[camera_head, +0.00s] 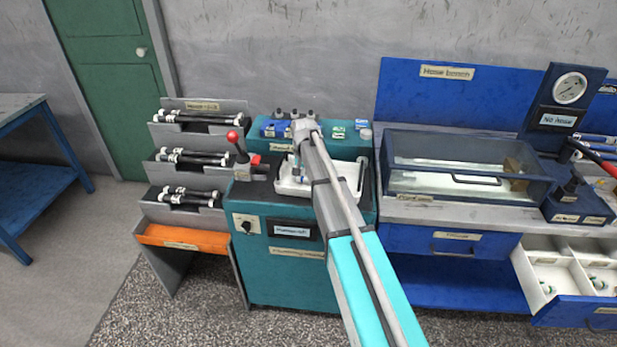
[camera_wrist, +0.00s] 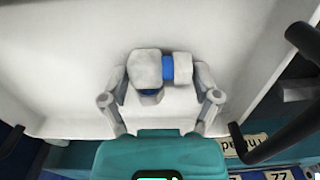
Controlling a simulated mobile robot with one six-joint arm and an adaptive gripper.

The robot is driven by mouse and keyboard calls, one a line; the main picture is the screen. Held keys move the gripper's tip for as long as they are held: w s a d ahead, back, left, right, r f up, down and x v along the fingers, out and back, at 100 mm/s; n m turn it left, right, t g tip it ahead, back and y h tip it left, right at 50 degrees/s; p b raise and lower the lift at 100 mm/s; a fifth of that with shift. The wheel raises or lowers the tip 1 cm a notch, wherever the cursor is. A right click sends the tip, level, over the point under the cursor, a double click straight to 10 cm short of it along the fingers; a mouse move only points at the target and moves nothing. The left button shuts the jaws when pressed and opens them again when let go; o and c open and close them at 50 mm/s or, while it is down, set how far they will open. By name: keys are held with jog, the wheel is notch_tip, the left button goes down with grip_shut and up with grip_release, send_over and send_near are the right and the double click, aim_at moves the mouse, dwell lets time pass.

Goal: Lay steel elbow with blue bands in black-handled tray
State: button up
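The steel elbow with blue bands (camera_wrist: 147,68) is between the two fingertips of my gripper (camera_wrist: 162,84) in the wrist view. The fingers press against its left and right sides. In the head view my gripper (camera_head: 298,170) points down over the white black-handled tray (camera_head: 290,188), which stands on the teal bench. The tray's white floor (camera_wrist: 60,60) fills the wrist view behind the elbow, with a black handle (camera_wrist: 275,128) at the right. I cannot tell whether the elbow touches the tray floor. My arm hides part of the tray in the head view.
A red-knobbed lever (camera_head: 236,143) stands left of the tray. Small parts (camera_head: 285,128) sit on the ledge behind it. A hose rack (camera_head: 190,160) is further left. A clear-lidded case (camera_head: 455,165) and an open drawer (camera_head: 570,285) are to the right.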

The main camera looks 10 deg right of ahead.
aim_at(305, 177)
jog(key=shift+o, duration=0.6)
jog(key=shift+r, duration=0.25)
notch_tip(305, 177, up, 12)
jog(key=p, duration=1.2)
jog(key=shift+f, duration=0.1)
dwell(0.3)
jog(key=s+d+n, duration=0.1)
jog(key=s+n, duration=0.3)
jog(key=s, duration=2.4)
jog(key=shift+s+d+n, duration=0.25)
jog(key=shift+d+n, duration=0.05)
jog(key=shift+d, duration=0.05)
